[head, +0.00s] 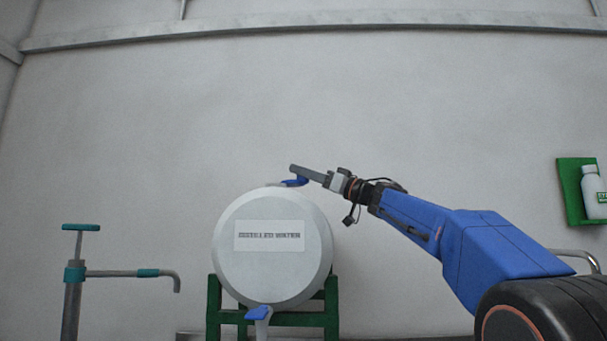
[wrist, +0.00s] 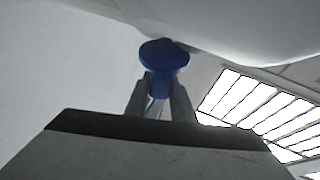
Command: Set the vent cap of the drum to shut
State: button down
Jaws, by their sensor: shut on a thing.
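The white drum (head: 273,270) lies on its side in the head view, with a label reading "DISTILLED WATER" on its round end. The blue vent cap (head: 295,182) is at the top of the drum. My gripper (head: 298,171) reaches in from the right over the drum's top and is at the cap. In the wrist view, the gripper's two fingers (wrist: 160,98) are closed on the lower part of the blue cap (wrist: 164,54). The drum's pale side (wrist: 260,25) fills the upper right there. The fingers partly hide the cap in the head view.
A green stand (head: 214,310) carries the drum. A blue-handled tap (head: 259,313) sits at the drum's lower front. A hand pump (head: 74,275) with teal parts stands at left. A white bottle (head: 593,192) sits on a green wall holder (head: 572,190) at right.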

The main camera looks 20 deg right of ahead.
jog(key=m+t+h, duration=0.1)
jog(key=s+a+t+h, duration=0.1)
jog(key=shift+s+m+t, duration=0.1)
jog(key=shift+m+t, duration=0.2)
jog(key=shift+m, duration=0.1)
jog(key=shift+s+a+m+t+h, duration=0.15)
jog(key=shift+a+m+t+h, duration=0.1)
jog(key=shift+m+t+h, duration=0.5)
jog(key=shift+s+a+m+t+h, duration=0.2)
jog(key=shift+t+h, duration=0.25)
jog(key=shift+h, duration=0.6)
jog(key=c, duration=1.5)
grip_release()
jog(key=v, duration=1.7)
jog(key=shift+s+d, duration=0.1)
jog(key=shift+s, duration=0.05)
